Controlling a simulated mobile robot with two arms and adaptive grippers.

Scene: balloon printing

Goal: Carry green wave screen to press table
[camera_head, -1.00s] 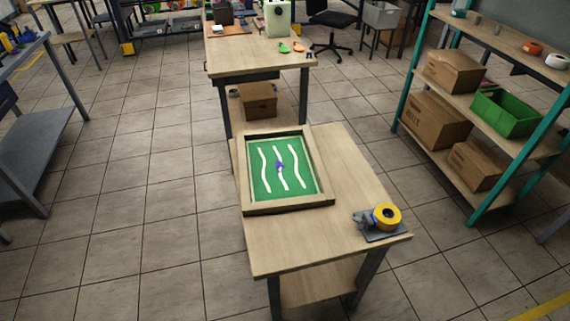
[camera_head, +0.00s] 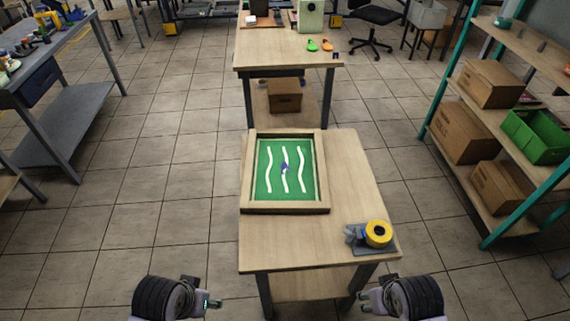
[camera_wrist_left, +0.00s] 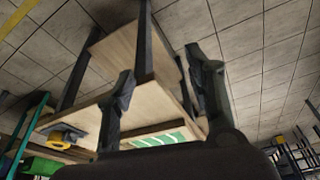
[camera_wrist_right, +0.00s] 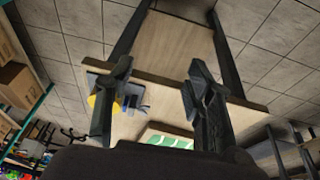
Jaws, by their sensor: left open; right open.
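The green wave screen (camera_head: 284,172) lies flat on the near wooden table (camera_head: 342,195). It has a wooden frame and a green field with three white wavy lines, with a small purple-blue mark at its middle. My right gripper (camera_head: 366,301) is at the bottom right of the head view, in front of the table's near edge, open and empty. My left gripper (camera_head: 214,304) is at the bottom left, open and empty. Both are apart from the screen. The screen's green and white part shows in the left wrist view (camera_wrist_left: 160,141) and the right wrist view (camera_wrist_right: 170,142).
A tape dispenser with a yellow roll (camera_head: 378,233) stands at the near table's front right corner. A second wooden table (camera_head: 285,55) stands behind. A shelf with boxes and a green bin (camera_head: 538,135) is at right. A grey bench (camera_head: 75,110) is at left. Floor beside the near table is clear.

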